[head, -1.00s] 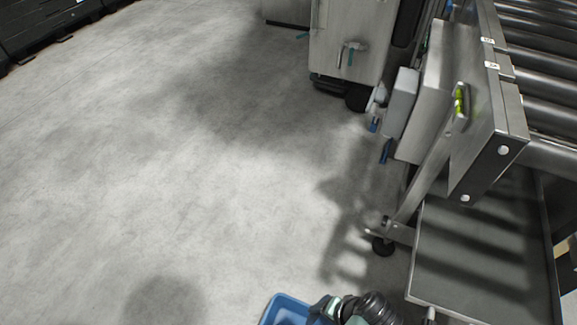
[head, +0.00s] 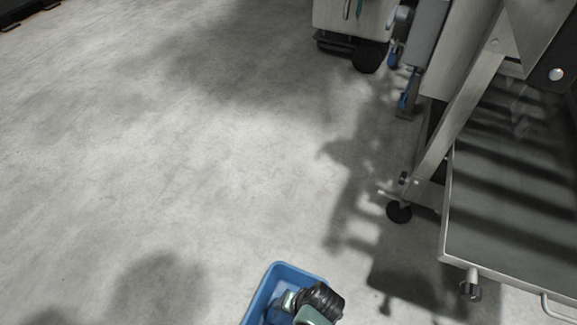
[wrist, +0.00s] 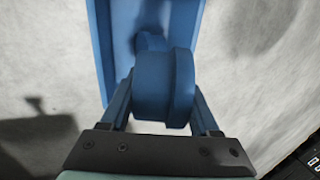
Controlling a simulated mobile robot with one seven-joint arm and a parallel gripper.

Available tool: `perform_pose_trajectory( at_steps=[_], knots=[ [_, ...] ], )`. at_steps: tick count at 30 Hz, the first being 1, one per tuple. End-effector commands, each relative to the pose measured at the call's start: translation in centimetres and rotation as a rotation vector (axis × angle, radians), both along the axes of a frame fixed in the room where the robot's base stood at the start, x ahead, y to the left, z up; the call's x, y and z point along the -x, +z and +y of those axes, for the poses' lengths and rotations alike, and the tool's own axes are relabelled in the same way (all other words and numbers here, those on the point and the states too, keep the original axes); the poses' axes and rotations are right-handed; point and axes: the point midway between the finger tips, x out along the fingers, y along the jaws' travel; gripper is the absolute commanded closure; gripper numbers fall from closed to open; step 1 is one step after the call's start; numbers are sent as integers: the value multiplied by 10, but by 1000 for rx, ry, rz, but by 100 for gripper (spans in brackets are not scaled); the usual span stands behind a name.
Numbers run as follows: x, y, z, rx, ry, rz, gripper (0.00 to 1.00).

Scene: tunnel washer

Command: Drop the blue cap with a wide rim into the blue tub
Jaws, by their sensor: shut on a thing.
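My gripper (wrist: 163,100) is shut on the blue cap (wrist: 165,88), which sits between the two blue fingers in the wrist view. The blue tub (wrist: 104,45) lies beyond the cap at the top of that view, with its inside partly hidden by the cap. In the head view the tub (head: 257,300) stands on the floor at the bottom edge, partly cut off. My arm covers part of the tub there and hides the cap. The height of the cap above the tub is hard to tell.
A steel frame with a low grey shelf (head: 500,190) stands at the right, its caster (head: 398,211) on the floor. A wheeled steel cabinet (head: 352,22) is at the top. The grey floor (head: 180,150) left of the tub is clear.

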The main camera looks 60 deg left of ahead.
Motion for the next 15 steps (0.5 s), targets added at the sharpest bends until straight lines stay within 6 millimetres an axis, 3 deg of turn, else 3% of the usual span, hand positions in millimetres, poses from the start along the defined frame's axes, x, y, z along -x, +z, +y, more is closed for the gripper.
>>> perform_pose_trajectory(
  at_steps=[15],
  knots=[
    [0, -49, 0, 0, 0, 0, 100]
  ],
)
